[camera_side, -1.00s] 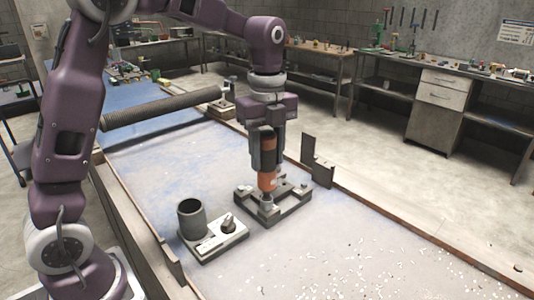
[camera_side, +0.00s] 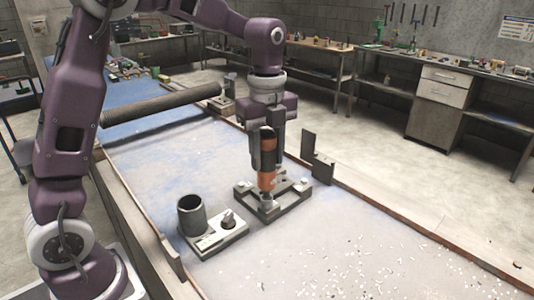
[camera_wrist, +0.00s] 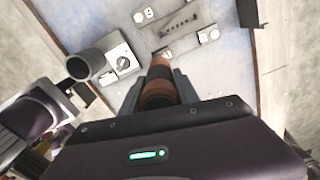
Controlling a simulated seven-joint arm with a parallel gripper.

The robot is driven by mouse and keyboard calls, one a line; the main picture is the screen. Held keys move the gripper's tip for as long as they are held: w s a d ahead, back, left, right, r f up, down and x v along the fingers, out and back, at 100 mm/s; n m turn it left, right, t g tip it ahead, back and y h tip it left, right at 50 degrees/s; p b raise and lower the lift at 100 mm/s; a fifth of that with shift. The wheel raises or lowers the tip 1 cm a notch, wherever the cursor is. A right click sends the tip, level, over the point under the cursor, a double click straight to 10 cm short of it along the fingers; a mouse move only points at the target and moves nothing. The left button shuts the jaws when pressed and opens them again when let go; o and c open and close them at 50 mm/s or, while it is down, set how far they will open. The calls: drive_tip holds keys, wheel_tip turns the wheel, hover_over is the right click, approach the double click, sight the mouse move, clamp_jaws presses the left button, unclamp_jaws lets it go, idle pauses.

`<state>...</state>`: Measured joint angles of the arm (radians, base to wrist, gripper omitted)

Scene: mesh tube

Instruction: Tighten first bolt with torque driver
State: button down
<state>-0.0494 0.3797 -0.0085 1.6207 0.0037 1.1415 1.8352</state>
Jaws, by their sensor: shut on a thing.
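My gripper (camera_side: 266,150) is shut on the torque driver (camera_side: 267,178), an upright tool with an orange body and black top. The driver also shows in the wrist view (camera_wrist: 159,85), pointing away from the camera. Its lower tip is at the front corner of a dark square frame (camera_side: 292,205) on the table, over a light corner block. The bolt under the tip is hidden, and I cannot tell whether the tip touches it. Other light corner blocks of the frame show in the wrist view (camera_wrist: 203,37).
A grey base plate (camera_side: 228,240) with an open grey cup (camera_side: 191,215) and a small knob stands left of the frame. A long mesh tube (camera_side: 165,105) lies behind. An upright dark bracket (camera_side: 317,160) stands at right. Small white bits lie scattered at front right.

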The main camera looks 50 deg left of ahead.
drive_tip(key=shift+f, duration=0.3)
idle(0.9)
idle(0.4)
